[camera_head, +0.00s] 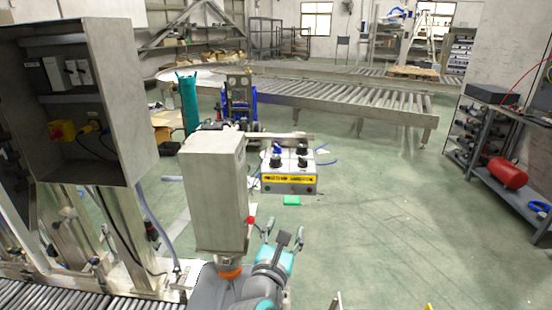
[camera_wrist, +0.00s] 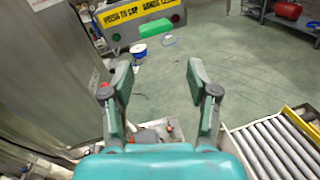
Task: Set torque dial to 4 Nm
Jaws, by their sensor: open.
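A grey control box (camera_head: 290,178) with a yellow label strip stands beyond my gripper in the head view. Several dark knobs (camera_head: 303,163) and a blue part show on its top. I cannot tell which is the torque dial, and no scale or number is legible. The box's front (camera_wrist: 112,24) shows at the top of the wrist view, with its top cut off. My gripper (camera_head: 283,233) is open and empty, in front of and apart from the box. Its two fingers are spread in the wrist view (camera_wrist: 158,76).
A tall beige cabinet (camera_head: 214,195) stands close left of my gripper. A green block (camera_head: 291,200) is at the box's front. A roller conveyor (camera_head: 340,99) runs behind. A shelf (camera_head: 510,140) with a red tank (camera_head: 507,172) is at right.

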